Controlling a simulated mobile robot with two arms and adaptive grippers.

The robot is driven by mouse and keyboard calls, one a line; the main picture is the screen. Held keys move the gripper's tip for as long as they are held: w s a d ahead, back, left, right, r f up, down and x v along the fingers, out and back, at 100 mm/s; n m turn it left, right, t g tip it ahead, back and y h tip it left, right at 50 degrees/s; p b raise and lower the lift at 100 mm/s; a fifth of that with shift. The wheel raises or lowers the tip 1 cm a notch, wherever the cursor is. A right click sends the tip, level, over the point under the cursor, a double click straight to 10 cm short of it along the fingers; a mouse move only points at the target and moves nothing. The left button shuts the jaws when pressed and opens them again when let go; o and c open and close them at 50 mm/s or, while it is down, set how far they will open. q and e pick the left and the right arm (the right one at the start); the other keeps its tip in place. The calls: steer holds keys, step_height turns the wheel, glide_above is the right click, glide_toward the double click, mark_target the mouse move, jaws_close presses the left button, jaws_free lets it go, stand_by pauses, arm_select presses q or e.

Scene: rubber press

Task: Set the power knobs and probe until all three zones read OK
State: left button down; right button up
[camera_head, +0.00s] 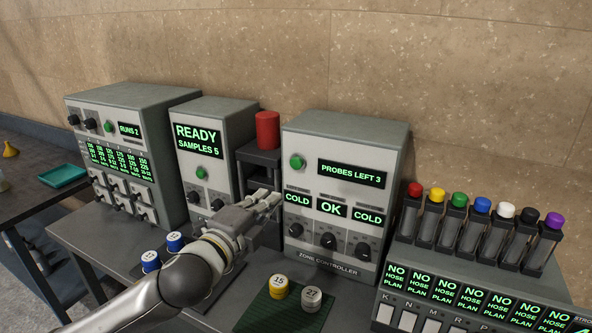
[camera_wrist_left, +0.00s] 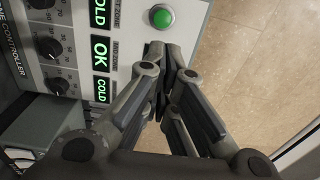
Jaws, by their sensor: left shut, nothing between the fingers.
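The zone controller (camera_head: 345,140) is a grey box whose top display (camera_head: 352,173) reads PROBES LEFT 3. Its three zone displays read COLD, OK and COLD from left to right, with the OK display (camera_head: 331,208) in the middle. Three black knobs sit below, the middle knob (camera_head: 328,239) among them. A green button (camera_head: 297,161) is at the upper left of the panel and also shows in the left wrist view (camera_wrist_left: 161,17). My left gripper (camera_head: 277,198) is shut and empty, just left of the controller front. Any contact is unclear. My right gripper is out of view.
A machine reading READY, SAMPLES 5 (camera_head: 199,140) stands left of the controller, with a red cylinder (camera_head: 267,130) on a dark stand between them. Labelled yellow and grey spools (camera_head: 278,286) sit on a green mat in front. A rack of coloured-cap tubes (camera_head: 430,218) stands right.

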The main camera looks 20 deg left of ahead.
arm_select(q)
steer(key=p, duration=0.5)
glide_toward(300, 165)
steer(key=w, duration=0.5)
steer(key=shift+w+d, duration=0.15)
steer(key=shift+w, duration=0.25)
steer(key=shift+w+f, duration=0.15)
steer(key=shift+w, duration=0.6)
steer(key=shift+w+p, duration=0.35)
steer(key=shift+w, duration=0.5)
steer(key=shift+s, duration=0.1)
